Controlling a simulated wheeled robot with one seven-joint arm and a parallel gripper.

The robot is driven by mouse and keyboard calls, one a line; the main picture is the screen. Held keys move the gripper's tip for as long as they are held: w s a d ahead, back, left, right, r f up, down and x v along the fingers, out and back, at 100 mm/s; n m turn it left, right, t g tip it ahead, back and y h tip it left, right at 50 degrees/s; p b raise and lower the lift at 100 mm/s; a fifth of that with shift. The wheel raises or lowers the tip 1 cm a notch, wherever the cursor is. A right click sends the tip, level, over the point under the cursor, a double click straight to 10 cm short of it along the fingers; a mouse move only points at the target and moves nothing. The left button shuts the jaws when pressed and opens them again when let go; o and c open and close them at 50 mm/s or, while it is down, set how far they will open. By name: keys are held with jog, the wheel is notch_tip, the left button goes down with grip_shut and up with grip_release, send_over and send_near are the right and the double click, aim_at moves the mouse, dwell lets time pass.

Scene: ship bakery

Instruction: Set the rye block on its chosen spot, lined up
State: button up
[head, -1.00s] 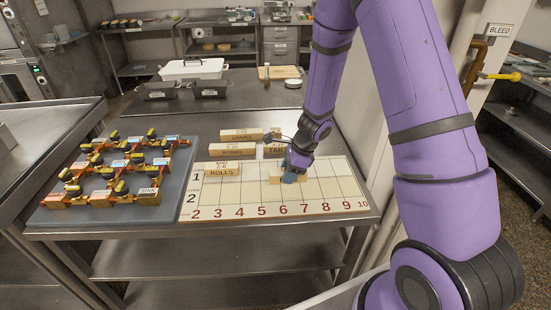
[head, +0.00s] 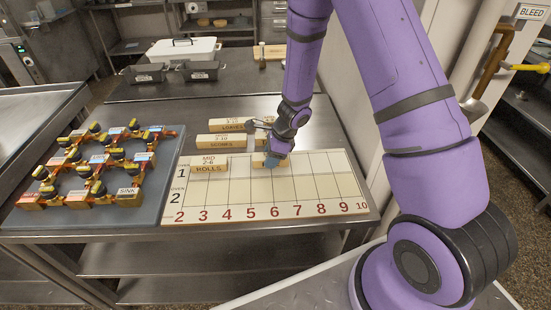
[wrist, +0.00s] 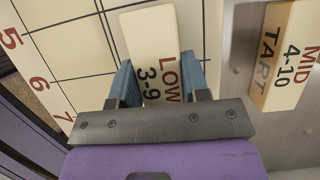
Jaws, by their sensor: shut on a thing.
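My gripper (head: 277,160) is shut on a pale wooden block (head: 259,159) over the row 1 side of the numbered board (head: 290,202). In the wrist view the blue fingers (wrist: 162,82) clamp this block (wrist: 150,40), which reads "LOW 3-9". Its name line is hidden, so I cannot read whether it says rye. It looks roughly lined up with the grid, slightly tilted in the wrist picture. I cannot tell whether it touches the board. The rolls block (head: 209,164), marked "MID 2-6", lies on row 1 at the left.
Behind the board lie the loaves block (head: 233,125) and scones block (head: 227,141). The tart block (wrist: 285,55), marked "MID 4-10", is off the board's edge. A grey tray (head: 150,208) with brass pieces is at left. The board's right half is clear.

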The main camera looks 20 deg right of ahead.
jog(key=shift+f, duration=0.35)
jog(key=o, duration=1)
jog(key=shift+c, duration=0.2)
jog(key=v, duration=1.3)
jog(key=s+a+r+n, duration=0.1)
jog(key=s+r+n, duration=0.2)
jog(key=r, duration=0.3)
jog(key=s+r+n+t, duration=0.1)
jog(key=s+r+n, duration=0.25)
jog(key=r, duration=0.25)
jog(key=s+a+r+n, duration=0.1)
jog(key=s+r+n, duration=0.25)
jog(key=r, duration=0.25)
jog(key=s+d+r+n+t+h, duration=0.1)
jog(key=s+d+r+n+h, duration=0.1)
jog(key=s+r+n, duration=0.3)
jog(key=s+d+r+n+t+h, duration=0.1)
jog(key=s+r+n, duration=0.5)
jog(key=s, duration=0.7)
jog(key=shift+d+n+t+h, duration=0.3)
jog(key=shift+d+t+h, duration=0.15)
jog(key=shift+h, duration=0.25)
